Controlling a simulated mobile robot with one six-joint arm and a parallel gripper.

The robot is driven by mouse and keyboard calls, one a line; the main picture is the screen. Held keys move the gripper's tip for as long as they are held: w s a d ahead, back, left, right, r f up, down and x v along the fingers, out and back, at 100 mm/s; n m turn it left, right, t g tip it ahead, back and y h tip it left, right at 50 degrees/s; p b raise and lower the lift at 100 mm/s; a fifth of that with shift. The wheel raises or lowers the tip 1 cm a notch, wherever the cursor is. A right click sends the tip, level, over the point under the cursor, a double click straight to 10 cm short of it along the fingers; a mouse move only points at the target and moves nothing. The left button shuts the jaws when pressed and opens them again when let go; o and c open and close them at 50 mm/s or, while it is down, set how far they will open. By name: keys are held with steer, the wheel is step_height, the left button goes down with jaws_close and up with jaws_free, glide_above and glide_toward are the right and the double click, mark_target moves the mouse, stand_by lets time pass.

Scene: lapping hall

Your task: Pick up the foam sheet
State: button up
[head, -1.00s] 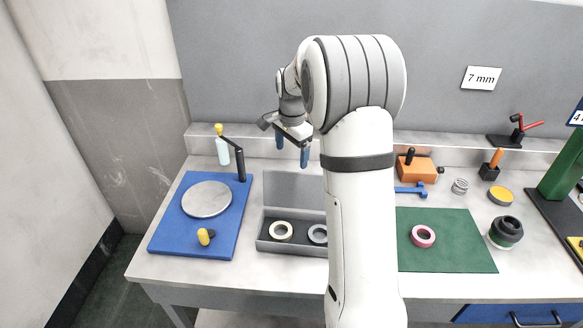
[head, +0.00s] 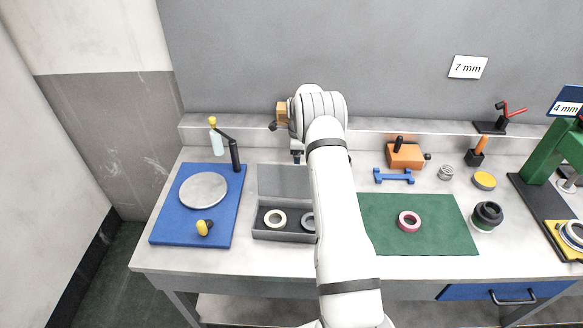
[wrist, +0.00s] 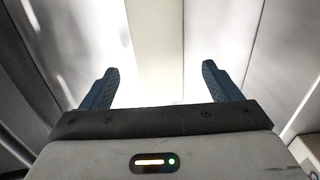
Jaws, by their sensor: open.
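I cannot make out a foam sheet for certain in either view. A flat grey panel (head: 285,180) stands or lies at the back of a grey tray (head: 284,237); I cannot tell whether it is a lid or a sheet. My gripper (head: 297,157) is behind my arm, above the back of the bench, and mostly hidden in the head view. In the wrist view my gripper (wrist: 160,82) is open, its two blue fingers wide apart with nothing between them. Beyond them are only bright pale surfaces and a cream band, which I cannot identify.
The tray holds a cream ring (head: 275,219) and a grey ring (head: 308,221). A blue board (head: 225,190) lies left. A green mat (head: 440,228) with a pink ring (head: 409,221) lies right. An orange block (head: 405,157) and blue tool (head: 394,177) are behind it.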

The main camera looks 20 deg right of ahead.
step_height(320, 180, down, 4)
steer(key=shift+s+d+f+p, duration=0.1)
steer(key=shift+s+d+p, duration=0.05)
steer(key=shift+p, duration=0.55)
steer(key=shift+c, duration=0.4)
steer(key=c, duration=1)
steer(key=shift+o, duration=0.2)
